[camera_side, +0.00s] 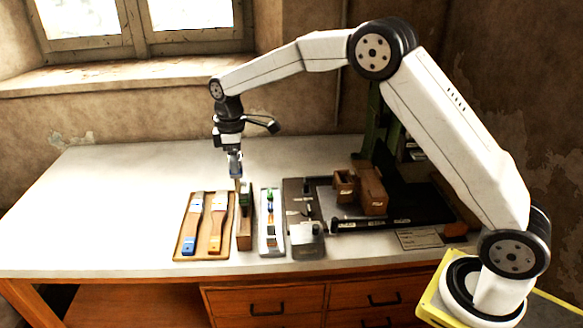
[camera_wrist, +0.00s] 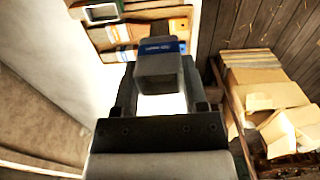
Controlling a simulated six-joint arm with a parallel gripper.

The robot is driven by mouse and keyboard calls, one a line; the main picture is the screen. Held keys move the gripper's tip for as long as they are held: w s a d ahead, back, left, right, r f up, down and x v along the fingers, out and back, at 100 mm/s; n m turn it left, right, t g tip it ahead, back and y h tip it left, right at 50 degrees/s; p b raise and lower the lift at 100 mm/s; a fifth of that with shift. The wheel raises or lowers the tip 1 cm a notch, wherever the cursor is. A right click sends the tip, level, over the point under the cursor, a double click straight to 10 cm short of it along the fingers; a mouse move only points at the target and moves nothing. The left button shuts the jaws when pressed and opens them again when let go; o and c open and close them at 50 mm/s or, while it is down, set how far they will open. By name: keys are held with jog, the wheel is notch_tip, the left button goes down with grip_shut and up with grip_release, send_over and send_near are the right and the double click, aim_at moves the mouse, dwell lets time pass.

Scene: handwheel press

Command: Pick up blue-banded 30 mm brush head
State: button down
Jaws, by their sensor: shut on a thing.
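My gripper (camera_side: 235,172) hangs pointing down above the table, over the back of the brush tray and the narrow wooden box. In the wrist view my gripper (camera_wrist: 160,72) is shut on a grey block-like piece with a blue band, the blue-banded brush head (camera_wrist: 157,48). The band carries small pale writing that I cannot read. The fingers sit on either side of the piece, and it is held clear of the table. In the side view the held piece is too small to make out clearly.
A wooden tray (camera_side: 178,254) holds two brushes (camera_side: 192,222). Right of it stand a narrow wooden box (camera_side: 244,230), a pale tray (camera_side: 263,247) with small coloured pieces, and the dark press base (camera_side: 430,208) with brown wooden blocks (camera_side: 372,190). The table's left side is clear.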

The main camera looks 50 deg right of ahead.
jog(key=shift+r, duration=0.65)
jog(key=shift+d, duration=0.1)
jog(key=s+d+f, duration=0.2)
jog(key=s+d, duration=0.2)
jog(key=d, duration=0.6)
jog(key=s+d+f, duration=0.2)
jog(key=s+d, duration=0.2)
jog(key=d, duration=0.6)
jog(key=s+d+f, duration=0.2)
jog(key=s+d, duration=0.2)
jog(key=d, duration=0.6)
jog(key=shift+s+d, duration=0.2)
jog(key=shift+d, duration=0.2)
jog(key=shift+f, duration=2.15)
jog(key=shift+f, duration=2.15)
